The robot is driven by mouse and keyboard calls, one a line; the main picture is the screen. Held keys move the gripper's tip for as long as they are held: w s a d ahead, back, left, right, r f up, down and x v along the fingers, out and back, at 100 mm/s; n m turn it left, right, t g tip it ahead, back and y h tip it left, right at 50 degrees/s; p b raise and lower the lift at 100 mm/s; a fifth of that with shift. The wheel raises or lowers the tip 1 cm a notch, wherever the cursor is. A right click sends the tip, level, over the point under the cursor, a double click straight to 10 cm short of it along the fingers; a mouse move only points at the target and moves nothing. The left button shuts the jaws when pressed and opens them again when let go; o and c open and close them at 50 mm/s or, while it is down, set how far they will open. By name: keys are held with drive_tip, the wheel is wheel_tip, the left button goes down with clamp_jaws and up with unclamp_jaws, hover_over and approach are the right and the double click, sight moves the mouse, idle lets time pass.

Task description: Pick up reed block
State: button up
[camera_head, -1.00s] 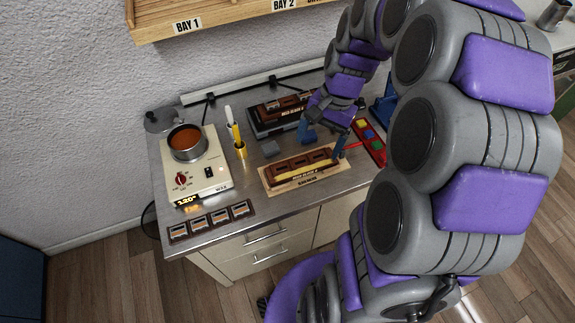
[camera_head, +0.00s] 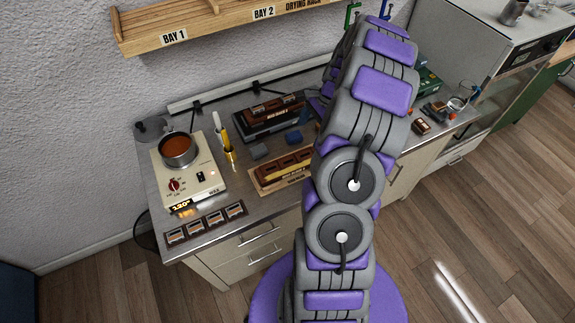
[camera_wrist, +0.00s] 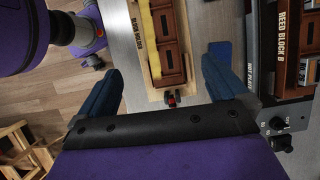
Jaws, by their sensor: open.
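A brown reed block (camera_head: 285,167) with a yellow strip along one side lies on a pale wooden board (camera_head: 258,187) near the bench front. It also shows in the wrist view (camera_wrist: 172,45), between and beyond my fingertips. A second block, labelled REED BLOCK B (camera_wrist: 296,40), sits on a dark hot plate (camera_wrist: 252,60) at the right of the wrist view. It stands at the back of the bench in the head view (camera_head: 268,113). My gripper (camera_wrist: 160,88) is open and empty, its blue fingers spread wide. In the head view my arm hides most of it.
A wax heater (camera_head: 190,178) with an amber-filled pot (camera_head: 178,150) stands at the left. Several small framed pieces (camera_head: 205,223) line the front edge. A wooden rack (camera_head: 215,25) hangs above.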

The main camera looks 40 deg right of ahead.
approach(292, 163)
wheel_tip(292, 163, down, 3)
drive_tip(key=shift+a+f+b, duration=0.15)
drive_tip(key=shift+f+b, duration=0.1)
drive_tip(key=shift+b, duration=0.2)
drive_tip(key=shift+w+f, duration=0.15)
drive_tip(key=shift+f, duration=0.25)
drive_tip(key=shift+a+f, duration=0.1)
drive_tip(key=shift+a, duration=0.1)
drive_tip(key=a+f, duration=0.3)
drive_tip(key=shift+w+a+f+b, duration=0.25)
drive_tip(key=shift+w+f+b, duration=0.05)
drive_tip(key=shift+w+b, duration=0.1)
drive_tip(key=shift+d+f, duration=0.1)
drive_tip(key=shift+f, duration=0.15)
drive_tip(key=shift+d, duration=0.45)
drive_tip(key=shift+c, duration=0.5)
drive_tip(key=shift+a, duration=0.15)
drive_tip(key=c, duration=1.2)
drive_tip(key=shift+o, duration=0.2)
